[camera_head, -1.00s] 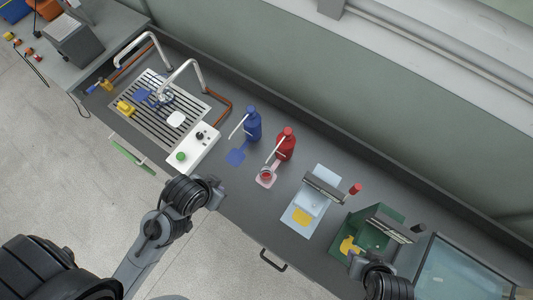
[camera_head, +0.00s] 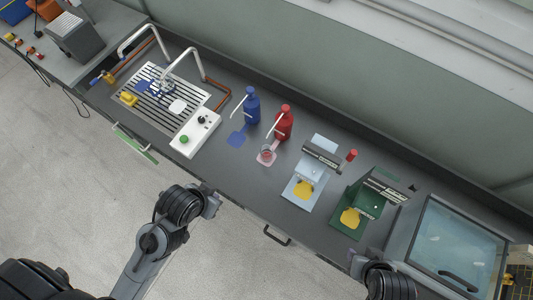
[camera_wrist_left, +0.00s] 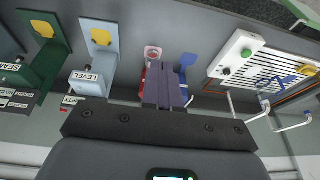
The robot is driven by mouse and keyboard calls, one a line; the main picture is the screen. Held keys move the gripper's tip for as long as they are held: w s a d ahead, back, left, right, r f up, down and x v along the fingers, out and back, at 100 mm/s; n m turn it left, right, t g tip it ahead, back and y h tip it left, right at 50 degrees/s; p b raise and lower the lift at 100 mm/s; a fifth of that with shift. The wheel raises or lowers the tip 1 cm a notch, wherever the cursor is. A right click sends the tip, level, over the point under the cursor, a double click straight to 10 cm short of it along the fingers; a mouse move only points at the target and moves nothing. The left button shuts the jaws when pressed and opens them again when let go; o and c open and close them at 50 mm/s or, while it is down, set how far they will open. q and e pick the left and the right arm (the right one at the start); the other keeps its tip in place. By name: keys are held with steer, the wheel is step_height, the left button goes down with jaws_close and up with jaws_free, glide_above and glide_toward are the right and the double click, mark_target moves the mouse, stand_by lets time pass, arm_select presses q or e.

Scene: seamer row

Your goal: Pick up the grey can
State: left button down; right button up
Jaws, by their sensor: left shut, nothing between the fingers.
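A small round open container (camera_head: 266,154) with a reddish inside stands on a pink pad before the red bottle; it also shows in the left wrist view (camera_wrist_left: 152,53). I cannot tell whether it is the grey can, and no other clearly grey can shows. My left gripper (camera_head: 214,206) is at the bench's front edge, left of and nearer than the container. In the left wrist view its fingers (camera_wrist_left: 166,84) are shut and empty, overlapping the red bottle. My right gripper (camera_head: 357,265) is low at right, before the green device; its fingers are too hidden to read.
A blue bottle (camera_head: 251,106) and red bottle (camera_head: 284,123) with spouts stand behind the pads. A slatted drain (camera_head: 150,108) with taps and a white control box (camera_head: 195,134) lie left. Light-blue (camera_head: 297,200) and green (camera_head: 342,224) lever devices and a glass-topped box (camera_head: 455,245) stand right.

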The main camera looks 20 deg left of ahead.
arm_select(q)
steer(key=c, duration=1.8)
jaws_free()
steer(key=shift+s+f, duration=0.1)
steer(key=shift+s, duration=0.1)
steer(key=o, duration=1.6)
steer(key=shift+o, duration=0.2)
